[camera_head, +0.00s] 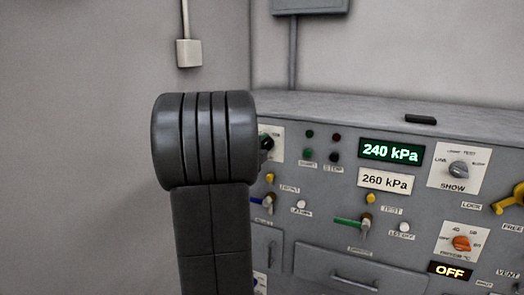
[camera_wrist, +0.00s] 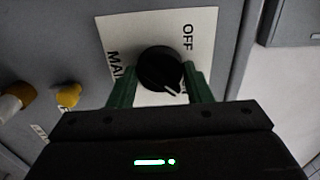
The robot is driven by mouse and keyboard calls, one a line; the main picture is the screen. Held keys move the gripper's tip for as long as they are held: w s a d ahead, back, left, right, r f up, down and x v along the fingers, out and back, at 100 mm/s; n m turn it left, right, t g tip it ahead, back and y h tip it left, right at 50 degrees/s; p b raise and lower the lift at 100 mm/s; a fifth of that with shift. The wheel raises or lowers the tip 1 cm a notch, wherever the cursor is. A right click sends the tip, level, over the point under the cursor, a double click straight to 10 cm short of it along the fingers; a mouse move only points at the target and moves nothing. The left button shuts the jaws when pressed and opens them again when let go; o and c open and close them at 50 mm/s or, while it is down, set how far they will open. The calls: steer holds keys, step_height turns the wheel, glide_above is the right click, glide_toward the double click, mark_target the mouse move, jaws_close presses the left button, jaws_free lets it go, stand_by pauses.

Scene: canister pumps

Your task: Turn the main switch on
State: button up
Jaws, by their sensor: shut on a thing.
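The main switch is a round black knob (camera_wrist: 158,66) on a white plate (camera_wrist: 199,50) in the wrist view. The plate reads OFF at upper right and MAIN, partly covered, at left. A white mark on the knob points to the lower right, away from OFF, towards lettering that a finger partly hides. My gripper (camera_wrist: 161,80) has its two green fingers on either side of the knob and is shut on it. In the head view the switch plate (camera_head: 277,146) shows just right of my arm, which hides part of it; the fingers are not clear there.
The grey console (camera_head: 310,215) carries a green display (camera_head: 391,151) reading 240 kPa, a white one (camera_head: 385,181) reading 260 kPa, and an orange knob (camera_head: 461,243) above an OFF display (camera_head: 450,271). A yellow button (camera_wrist: 69,95) sits left of the switch in the wrist view.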

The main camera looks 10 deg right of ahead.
stand_by(0.3)
steer(key=o, duration=1)
steer(key=shift+s+a, duration=0.1)
steer(key=v, duration=1.3)
steer(key=shift+s, duration=0.25)
steer(key=shift+w+a, duration=0.1)
